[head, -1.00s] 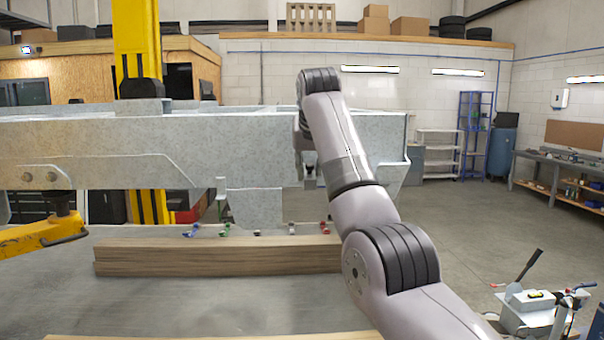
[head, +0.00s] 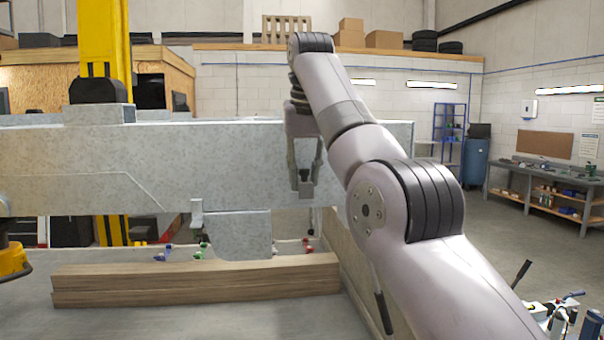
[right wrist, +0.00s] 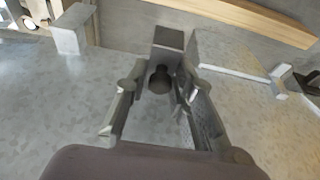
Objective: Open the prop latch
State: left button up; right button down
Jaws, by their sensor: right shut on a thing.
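The latch seems to be the small grey block (head: 306,187) with a dark knob on the side of the grey galvanised trailer frame (head: 230,150). In the right wrist view the dark round knob (right wrist: 159,80) sticks out below the block (right wrist: 168,40). My right gripper (right wrist: 160,86) has its two fingers on either side of the knob, shut on it. In the head view my right gripper (head: 304,176) reaches down at the frame's side wall, with the arm covering part of the frame's right end. My left gripper is not in view.
A long wooden beam (head: 190,280) lies below the frame. Small red, green and blue fittings (head: 200,249) sit behind it. A pale upright panel (head: 350,262) runs toward me under my right arm. A yellow post (head: 104,45) stands behind the frame.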

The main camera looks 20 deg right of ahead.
jog(key=c, duration=1.8)
grip_release()
jog(key=shift+o, duration=1.3)
jog(key=shift+w, duration=0.15)
